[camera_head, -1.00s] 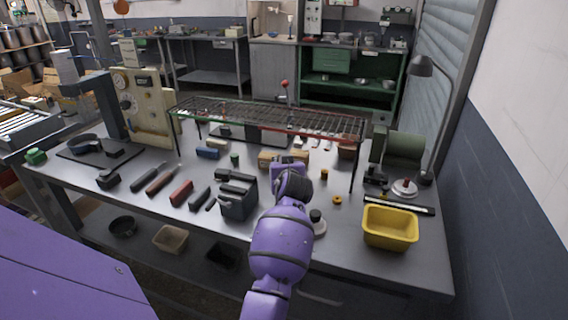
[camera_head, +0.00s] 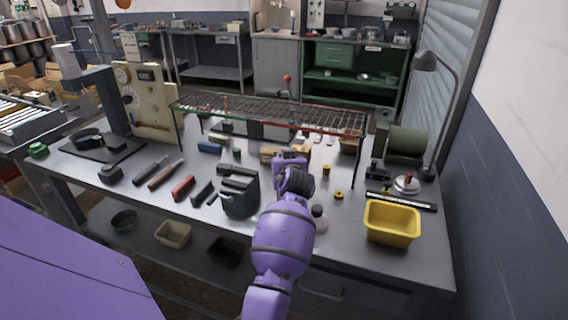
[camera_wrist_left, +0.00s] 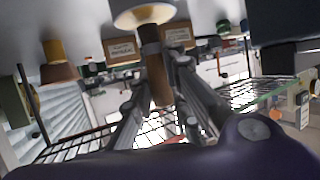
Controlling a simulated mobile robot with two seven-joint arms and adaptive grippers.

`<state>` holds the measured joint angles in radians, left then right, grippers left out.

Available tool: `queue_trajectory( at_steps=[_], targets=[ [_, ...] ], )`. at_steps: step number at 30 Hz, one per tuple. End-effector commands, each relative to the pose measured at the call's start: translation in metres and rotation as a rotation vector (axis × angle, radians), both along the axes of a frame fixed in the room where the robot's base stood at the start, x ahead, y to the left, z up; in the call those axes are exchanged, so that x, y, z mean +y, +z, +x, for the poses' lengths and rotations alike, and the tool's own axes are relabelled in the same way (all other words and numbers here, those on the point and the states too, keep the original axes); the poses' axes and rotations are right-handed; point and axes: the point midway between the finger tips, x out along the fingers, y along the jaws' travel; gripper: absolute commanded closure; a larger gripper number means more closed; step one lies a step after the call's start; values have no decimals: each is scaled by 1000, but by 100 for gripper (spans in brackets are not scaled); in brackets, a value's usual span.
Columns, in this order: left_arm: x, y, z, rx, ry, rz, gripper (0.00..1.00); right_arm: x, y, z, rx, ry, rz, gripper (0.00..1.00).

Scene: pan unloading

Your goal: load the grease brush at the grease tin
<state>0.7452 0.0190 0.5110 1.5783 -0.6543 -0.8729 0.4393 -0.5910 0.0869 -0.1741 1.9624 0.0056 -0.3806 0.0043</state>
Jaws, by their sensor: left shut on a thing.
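My left arm reaches over the bench in the head view, and its purple wrist hides the gripper's fingers and what they hold. In the left wrist view, which looks upside down, my left gripper (camera_wrist_left: 158,78) is shut on a brown handle (camera_wrist_left: 154,62), which I take for the grease brush. The handle's far end meets a pale, round, cream-rimmed thing (camera_wrist_left: 145,15), perhaps the grease tin. I cannot tell whether the brush is inside it or only in front of it. My right gripper is not in view.
A wire rack (camera_head: 260,110) on thin legs stands just beyond the gripper. A yellow bin (camera_head: 391,223) is at the bench's right front, below a green motor-like unit (camera_head: 405,142). A dark block (camera_head: 238,195) stands left of my arm. Several handled tools lie further left.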

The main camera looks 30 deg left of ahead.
Motion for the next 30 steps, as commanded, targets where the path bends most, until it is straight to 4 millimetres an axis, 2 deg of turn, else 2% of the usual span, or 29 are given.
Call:
queue_trajectory(
  at_steps=[30],
  targets=[
    [0, -10, 0, 2, 0, -1, 100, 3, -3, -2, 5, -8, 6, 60]
  ],
)
